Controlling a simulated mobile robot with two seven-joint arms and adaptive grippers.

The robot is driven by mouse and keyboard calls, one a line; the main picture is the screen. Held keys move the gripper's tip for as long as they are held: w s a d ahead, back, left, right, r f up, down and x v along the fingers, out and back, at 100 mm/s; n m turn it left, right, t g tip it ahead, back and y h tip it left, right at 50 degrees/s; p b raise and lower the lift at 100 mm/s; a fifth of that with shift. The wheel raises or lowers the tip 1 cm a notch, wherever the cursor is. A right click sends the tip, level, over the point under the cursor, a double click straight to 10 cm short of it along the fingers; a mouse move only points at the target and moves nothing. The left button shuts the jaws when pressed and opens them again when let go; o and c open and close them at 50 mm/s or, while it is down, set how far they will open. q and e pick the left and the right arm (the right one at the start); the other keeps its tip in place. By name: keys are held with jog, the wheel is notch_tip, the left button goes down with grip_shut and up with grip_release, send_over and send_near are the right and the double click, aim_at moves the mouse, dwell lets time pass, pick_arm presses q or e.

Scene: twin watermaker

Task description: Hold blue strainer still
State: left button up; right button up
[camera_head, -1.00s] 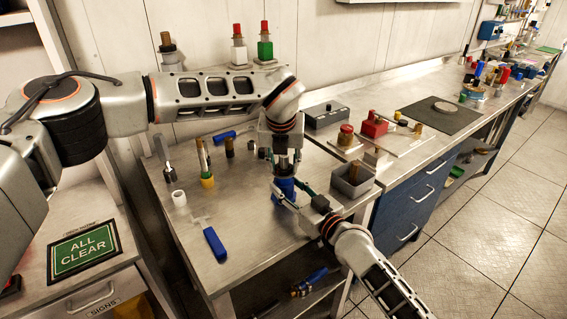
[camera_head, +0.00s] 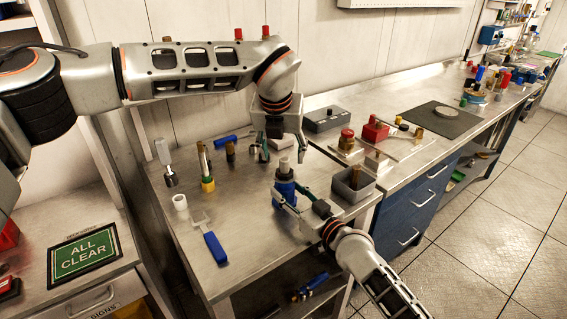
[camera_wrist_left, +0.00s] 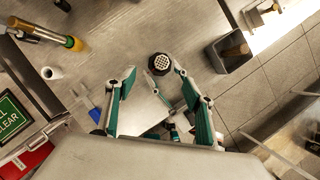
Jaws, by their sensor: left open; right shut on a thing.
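The blue strainer (camera_head: 285,190) stands upright on the metal bench, with a pale cylindrical upper part. My right gripper (camera_head: 291,194) is shut on its blue body from the front right. My left gripper (camera_head: 282,150) is open and empty above the strainer, pointing down. In the left wrist view, a round perforated dark end (camera_wrist_left: 159,64) of the strainer shows near the opening between the left fingertips (camera_wrist_left: 154,72). The blue body is mostly hidden in that view.
A grey bin (camera_head: 352,187) with a brown item sits close right of the strainer. The front middle bench is clear.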

pick_arm(q)
jog(key=v, duration=0.5)
pick_arm(e)
jog(key=o, duration=1.5)
